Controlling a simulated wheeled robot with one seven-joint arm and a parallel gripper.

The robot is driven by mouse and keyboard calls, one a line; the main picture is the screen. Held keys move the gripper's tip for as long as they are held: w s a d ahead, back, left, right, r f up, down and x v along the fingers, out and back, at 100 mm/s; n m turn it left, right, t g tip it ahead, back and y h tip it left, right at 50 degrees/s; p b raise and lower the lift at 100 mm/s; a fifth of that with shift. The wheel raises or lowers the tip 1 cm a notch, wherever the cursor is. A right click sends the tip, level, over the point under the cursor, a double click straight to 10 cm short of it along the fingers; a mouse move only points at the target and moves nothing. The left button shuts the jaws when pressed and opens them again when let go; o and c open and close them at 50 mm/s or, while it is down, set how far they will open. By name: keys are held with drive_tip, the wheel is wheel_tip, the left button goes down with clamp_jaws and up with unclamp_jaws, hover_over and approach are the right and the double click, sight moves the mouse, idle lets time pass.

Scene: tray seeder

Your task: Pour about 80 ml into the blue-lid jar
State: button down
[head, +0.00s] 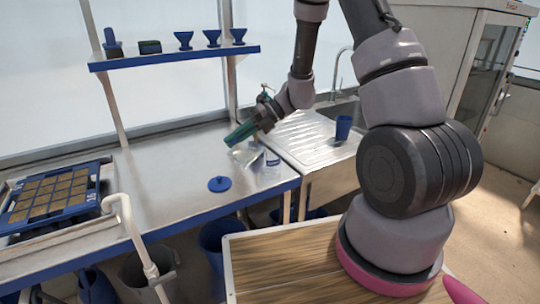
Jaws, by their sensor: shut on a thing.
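My gripper (240,135), with teal parts at its end, reaches in from the upper right over the steel bench. It is shut on a clear vessel (244,155), which looks tilted below the fingers. A clear jar (271,168) with a bluish band stands on the bench just right of the vessel, close to the front edge. Whether the two touch, and any liquid level, are too small to tell. A round blue lid with a knob (219,184) lies on the bench in front and to the left, apart from the jar.
The steel bench (165,170) is clear left of the lid. A seed tray (52,195) sits at the left. A blue-edged shelf (175,57) with funnels hangs above. A sink drainer (318,138) with a blue cup (343,127) is at the right.

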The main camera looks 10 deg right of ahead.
sight(231, 153)
drive_tip(key=shift+w+d+r+g+y+p, duration=0.45)
drive_tip(key=shift+d+r+y+p, duration=0.25)
drive_tip(key=shift+r, duration=0.2)
idle(2.0)
drive_tip(key=a+f+h, duration=0.1)
drive_tip(key=s+f+t+h, duration=0.1)
drive_tip(key=f, duration=0.1)
drive_tip(key=a+f+h, duration=0.1)
drive_tip(key=shift+s+a+f+n+t+h, duration=0.2)
drive_tip(key=shift+s+a+n+t+h, duration=0.1)
drive_tip(key=shift+s+a+t, duration=0.05)
drive_tip(key=shift+w+f, duration=0.1)
drive_tip(key=shift+f, duration=0.15)
drive_tip(key=shift+f+h, duration=0.4)
drive_tip(key=shift+a+t, duration=0.1)
drive_tip(key=shift+t, duration=0.2)
idle(0.9)
